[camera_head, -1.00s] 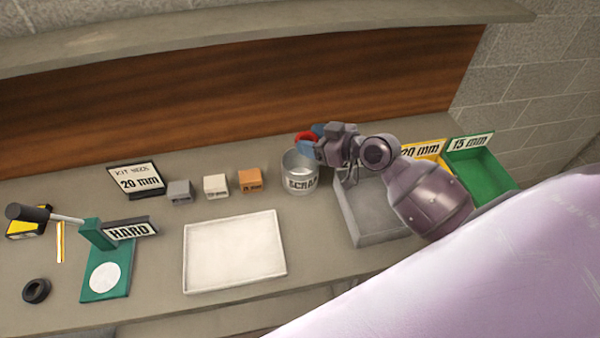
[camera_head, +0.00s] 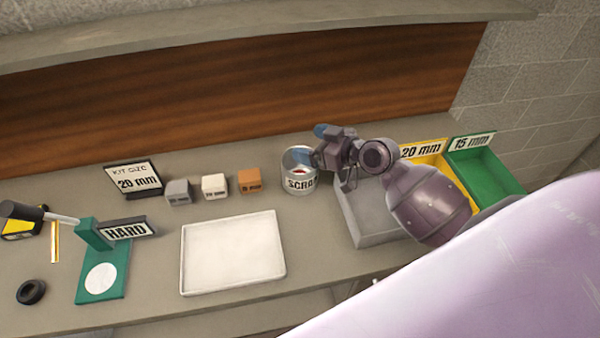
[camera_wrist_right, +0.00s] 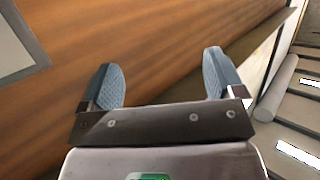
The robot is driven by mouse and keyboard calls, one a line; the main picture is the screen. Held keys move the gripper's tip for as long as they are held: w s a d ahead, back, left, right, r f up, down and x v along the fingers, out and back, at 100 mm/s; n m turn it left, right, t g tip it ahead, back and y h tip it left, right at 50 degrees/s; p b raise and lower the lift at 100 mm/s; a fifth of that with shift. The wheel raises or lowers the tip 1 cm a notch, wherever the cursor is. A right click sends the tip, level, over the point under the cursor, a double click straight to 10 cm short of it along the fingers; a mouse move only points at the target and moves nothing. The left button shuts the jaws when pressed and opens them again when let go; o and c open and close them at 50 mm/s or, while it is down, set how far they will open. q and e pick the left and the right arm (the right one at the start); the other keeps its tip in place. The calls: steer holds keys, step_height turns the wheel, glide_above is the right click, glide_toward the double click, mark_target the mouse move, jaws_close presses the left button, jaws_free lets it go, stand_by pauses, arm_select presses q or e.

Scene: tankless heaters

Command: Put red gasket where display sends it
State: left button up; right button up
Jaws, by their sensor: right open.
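The red gasket (camera_head: 299,171) shows as a small patch of red inside the grey SCRAP can (camera_head: 299,186), partly hidden by the rim and a blue fingertip. My right gripper (camera_head: 311,144) is open above the can's mouth. In the right wrist view my right gripper (camera_wrist_right: 163,75) shows two blue fingers spread apart with nothing between them. The display on the green tester (camera_head: 103,268) reads HARD (camera_head: 126,231). A sign (camera_head: 134,179) reads KIT SIZE 20 mm. My left gripper is not in view.
A grey bin (camera_head: 372,240) stands right of the can under my arm, then the yellow 20 mm bin (camera_head: 422,149) and green 15 mm bin (camera_head: 488,171). Grey, white and orange blocks (camera_head: 249,180) line the back. A white tray (camera_head: 233,252) is empty. A black ring (camera_head: 31,291) lies at left.

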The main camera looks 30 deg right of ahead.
steer(key=b+v, duration=0.1)
steer(key=v, duration=0.9)
steer(key=shift+s+d+b, duration=0.25)
steer(key=shift+s+b, duration=0.05)
steer(key=shift+b, duration=0.1)
steer(key=shift+r, duration=0.1)
